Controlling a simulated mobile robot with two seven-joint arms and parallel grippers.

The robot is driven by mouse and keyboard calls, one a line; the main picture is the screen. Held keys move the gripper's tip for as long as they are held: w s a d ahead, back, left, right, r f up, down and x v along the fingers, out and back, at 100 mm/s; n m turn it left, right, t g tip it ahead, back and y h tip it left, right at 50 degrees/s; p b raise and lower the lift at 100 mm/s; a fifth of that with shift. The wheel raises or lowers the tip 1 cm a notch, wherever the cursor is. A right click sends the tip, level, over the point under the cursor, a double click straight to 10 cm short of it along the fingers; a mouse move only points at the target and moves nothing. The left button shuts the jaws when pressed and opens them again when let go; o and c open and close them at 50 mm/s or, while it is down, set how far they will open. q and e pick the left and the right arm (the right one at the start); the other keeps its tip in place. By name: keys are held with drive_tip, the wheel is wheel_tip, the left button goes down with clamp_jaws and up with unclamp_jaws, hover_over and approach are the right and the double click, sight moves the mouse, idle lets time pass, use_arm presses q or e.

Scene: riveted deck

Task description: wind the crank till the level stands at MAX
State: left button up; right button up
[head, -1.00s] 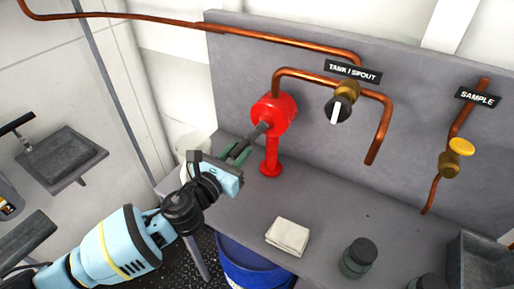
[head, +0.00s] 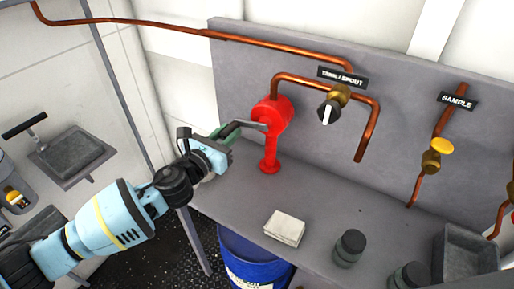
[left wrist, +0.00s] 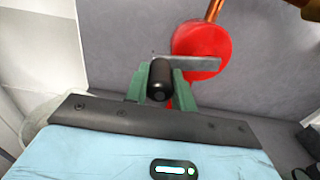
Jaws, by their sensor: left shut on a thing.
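The red crank pump (head: 270,117) stands on the grey bench, with a copper pipe rising from its top. Its grey crank arm (head: 250,124) points left from the red housing. My left gripper (head: 226,133) is shut on the crank's black handle. In the left wrist view the black handle (left wrist: 160,80) sits between the green fingers, in front of the red housing (left wrist: 200,50) and the grey crank arm (left wrist: 197,63). I see no level gauge or MAX mark in these views. My right gripper is not in view.
A TANK / SPOUT valve (head: 330,108) and a yellow-knobbed SAMPLE valve (head: 437,150) are on the back panel. A folded cloth (head: 285,228) and a dark jar (head: 349,247) are on the bench. A blue drum (head: 250,265) stands below it. A grey tray (head: 468,255) is at right.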

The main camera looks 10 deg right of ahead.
use_arm(q)
drive_tip(key=shift+d, duration=0.1)
